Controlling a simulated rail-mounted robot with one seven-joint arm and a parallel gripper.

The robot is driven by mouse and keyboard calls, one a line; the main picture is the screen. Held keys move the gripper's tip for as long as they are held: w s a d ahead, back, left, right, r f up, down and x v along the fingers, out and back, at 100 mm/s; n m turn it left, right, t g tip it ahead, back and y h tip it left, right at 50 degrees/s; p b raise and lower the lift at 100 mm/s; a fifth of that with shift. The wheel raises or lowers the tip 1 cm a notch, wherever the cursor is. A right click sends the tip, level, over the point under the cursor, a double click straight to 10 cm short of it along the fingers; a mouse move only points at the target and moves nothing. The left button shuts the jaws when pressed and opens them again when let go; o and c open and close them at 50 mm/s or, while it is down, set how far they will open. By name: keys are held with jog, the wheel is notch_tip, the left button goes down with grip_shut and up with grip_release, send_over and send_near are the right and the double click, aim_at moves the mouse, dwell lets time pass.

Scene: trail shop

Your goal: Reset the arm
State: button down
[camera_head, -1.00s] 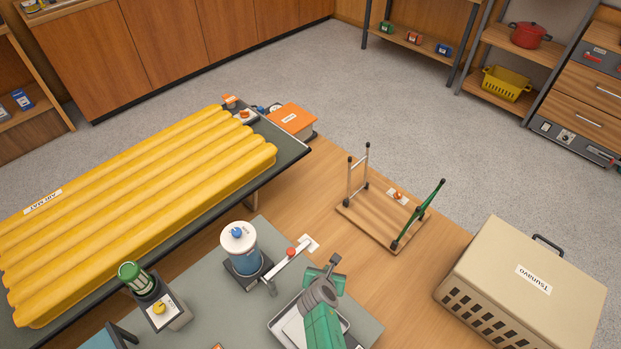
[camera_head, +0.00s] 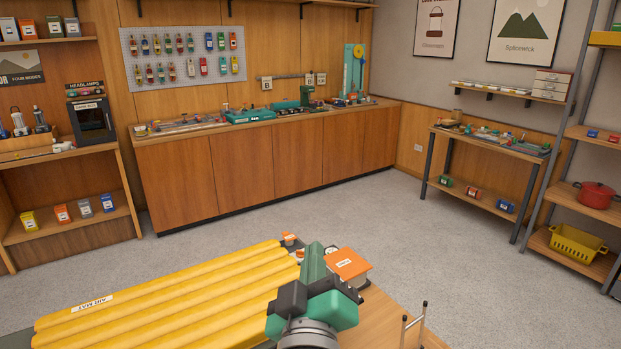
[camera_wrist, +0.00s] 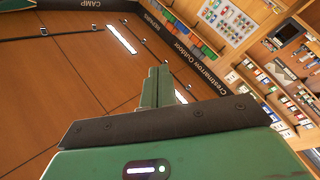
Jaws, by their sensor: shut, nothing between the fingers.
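My arm rises from the bottom of the head view, with my gripper (camera_head: 314,258) raised above the counter area. The gripper is green and black. In the head view it overlaps the right end of the yellow air mat (camera_head: 170,300) and the left side of the orange box (camera_head: 348,264). In the wrist view the two green fingers (camera_wrist: 158,82) are together with nothing between them. The wrist camera looks up towards the wooden ceiling and a wall.
The wooden table (camera_head: 385,322) shows at the bottom, with a metal-legged stand (camera_head: 413,325) on it. Beyond is open grey floor (camera_head: 430,250). A wooden cabinet (camera_head: 240,165) lines the back wall. A workbench (camera_head: 480,160) and shelves with a red pot (camera_head: 596,195) stand at right.

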jog(key=s+r+m+t+y, duration=0.15)
jog(key=s+r+m, duration=0.25)
jog(key=s+r, duration=0.5)
jog(key=s+r+m+t+h, duration=0.1)
jog(key=s+r+m+t, duration=0.2)
jog(key=s+r, duration=0.55)
notch_tip(320, 180, up, 30)
jog(key=s+p, duration=0.1)
jog(key=p, duration=3.1)
jog(key=shift+s+a+y, duration=0.35)
jog(key=shift+s+y, duration=0.05)
jog(key=shift+y, duration=0.05)
jog(key=shift+s+r, duration=0.1)
